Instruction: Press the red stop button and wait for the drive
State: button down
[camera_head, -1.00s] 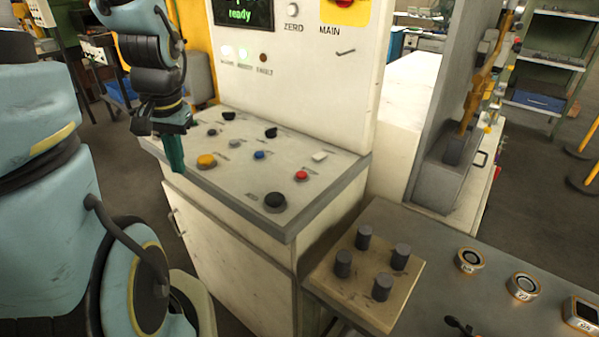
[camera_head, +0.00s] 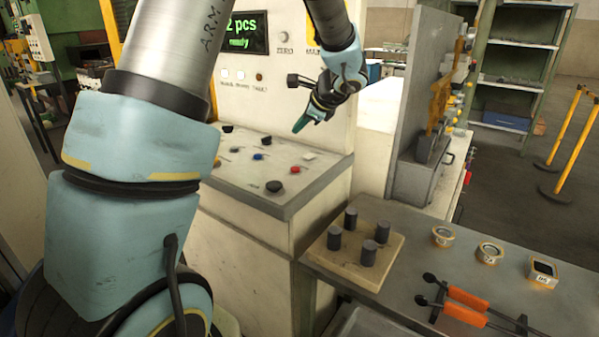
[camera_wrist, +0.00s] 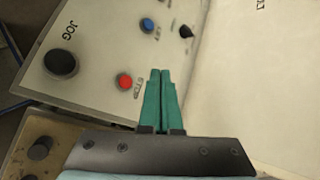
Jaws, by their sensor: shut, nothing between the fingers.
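The red stop button (camera_head: 295,169) is on the sloped control panel (camera_head: 318,180), towards its right side. It also shows in the wrist view (camera_wrist: 125,81), with a STOP label beside it. My gripper (camera_head: 297,131) has teal fingers, which are shut and empty. It is in the air above the panel, apart from the button. In the wrist view the fingertips (camera_wrist: 160,72) point past the button, which lies to their left. A green-lit display (camera_head: 243,33) on the upright cabinet front reads "2 pcs ready".
A wooden block with dark pegs (camera_head: 337,265) and orange-handled tools (camera_head: 464,314) lie on the bench at right. My arm hides the panel's left part.

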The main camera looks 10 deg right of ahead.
aim_at(299, 169)
notch_tip(299, 169, down, 9)
jog(key=b, duration=0.6)
jog(key=shift+b, duration=0.35)
dwell(1.8)
jog(key=shift+f+b, duration=0.35)
jog(key=shift+b, duration=0.15)
jog(key=shift+f+b, duration=0.4)
dwell(0.5)
dwell(0.4)
jog(key=shift+r+p, duration=0.6)
jog(key=shift+r, duration=0.25)
jog(key=shift+r, duration=0.15)
